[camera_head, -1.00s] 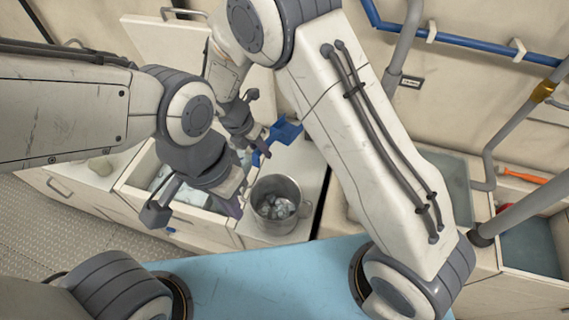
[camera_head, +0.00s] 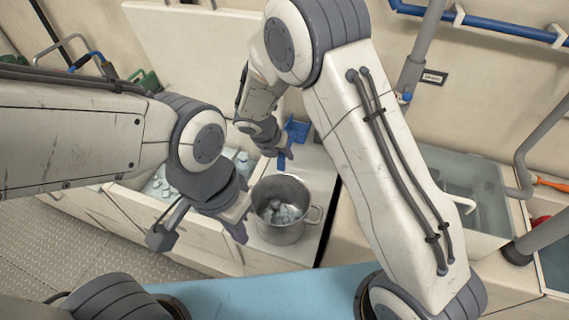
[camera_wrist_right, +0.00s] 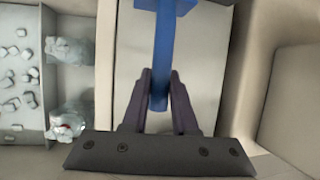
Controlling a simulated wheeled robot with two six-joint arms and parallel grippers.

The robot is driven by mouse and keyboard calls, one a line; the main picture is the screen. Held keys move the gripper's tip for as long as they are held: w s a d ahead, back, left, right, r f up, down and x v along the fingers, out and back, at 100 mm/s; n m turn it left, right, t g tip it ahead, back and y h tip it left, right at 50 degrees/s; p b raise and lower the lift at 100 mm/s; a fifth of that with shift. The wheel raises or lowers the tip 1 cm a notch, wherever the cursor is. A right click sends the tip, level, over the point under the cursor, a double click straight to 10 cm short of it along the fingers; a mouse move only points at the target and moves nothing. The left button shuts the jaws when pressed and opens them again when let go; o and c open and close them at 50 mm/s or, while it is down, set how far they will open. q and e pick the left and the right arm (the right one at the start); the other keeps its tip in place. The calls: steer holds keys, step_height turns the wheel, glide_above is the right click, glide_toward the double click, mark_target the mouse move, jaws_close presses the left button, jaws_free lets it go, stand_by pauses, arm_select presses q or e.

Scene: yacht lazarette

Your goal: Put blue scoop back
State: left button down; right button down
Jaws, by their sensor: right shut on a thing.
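The blue scoop (camera_head: 297,130) is above the pale counter behind the pot, partly hidden by my right gripper. My right gripper (camera_head: 284,152) is shut on its handle. In the right wrist view the blue scoop (camera_wrist_right: 164,45) runs up from between the fingertips of my right gripper (camera_wrist_right: 158,100), its wider part cut off by the top edge. I cannot tell whether the scoop touches the counter. My left gripper (camera_head: 203,238) is open and empty, left of the metal pot (camera_head: 281,235), which holds ice.
An open ice bin (camera_head: 125,186) lies left of the pot, partly behind my left arm; its raised lid (camera_head: 190,40) stands behind. In the right wrist view, ice cubes and two clear lumps sit in compartments at left. A sink basin (camera_head: 455,180) is at right.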

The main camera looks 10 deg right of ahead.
steer(key=shift+f+b, duration=0.3)
steer(key=shift+f, duration=1.7)
steer(key=shift+f, duration=0.1)
steer(key=c, duration=0.7)
jaws_free()
